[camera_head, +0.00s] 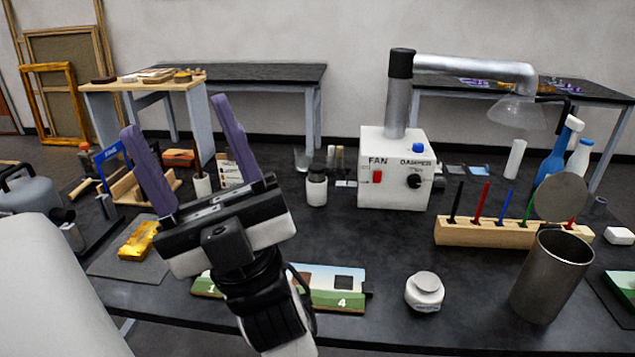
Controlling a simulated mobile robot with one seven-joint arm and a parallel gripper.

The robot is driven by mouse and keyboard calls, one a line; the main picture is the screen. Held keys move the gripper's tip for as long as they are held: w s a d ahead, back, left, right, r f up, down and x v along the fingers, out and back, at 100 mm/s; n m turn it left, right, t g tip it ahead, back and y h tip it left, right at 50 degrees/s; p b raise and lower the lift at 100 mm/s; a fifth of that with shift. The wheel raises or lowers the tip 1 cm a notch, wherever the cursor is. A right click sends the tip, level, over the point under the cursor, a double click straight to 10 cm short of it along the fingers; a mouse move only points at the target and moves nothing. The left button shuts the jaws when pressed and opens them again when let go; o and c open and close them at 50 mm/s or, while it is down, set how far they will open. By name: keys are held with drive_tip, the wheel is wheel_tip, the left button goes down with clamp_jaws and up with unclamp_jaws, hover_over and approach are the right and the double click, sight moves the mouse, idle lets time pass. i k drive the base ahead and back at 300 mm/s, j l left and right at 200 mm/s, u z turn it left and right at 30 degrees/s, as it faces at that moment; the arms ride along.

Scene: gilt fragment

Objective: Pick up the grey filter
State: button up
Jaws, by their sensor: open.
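My gripper (174,115) has two long purple fingers pointing up and away, spread wide with nothing between them. It is raised over the left part of the black bench (385,255). I cannot tell for certain which thing is the grey filter. Small flat squares lie right of the fan box, a dark grey one (455,169) and a blue one (480,171), too small to make out. A round grey disc (561,197) stands tilted above a metal can (549,280) at the right. My gripper is far from these and touches none of them.
The white fan box (393,185) with its duct stands at the back middle. A wooden pen rack (470,233), a white jar (424,292) and blue bottle (556,160) are on the right. The bench middle is fairly clear.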

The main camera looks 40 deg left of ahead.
sight(316, 171)
drive_tip(key=j+u, duration=0.5)
drive_tip(key=u, duration=0.25)
drive_tip(key=i+j+u, duration=0.2)
drive_tip(key=i, duration=0.2)
drive_tip(key=i+j+u, duration=0.2)
drive_tip(key=i, duration=0.2)
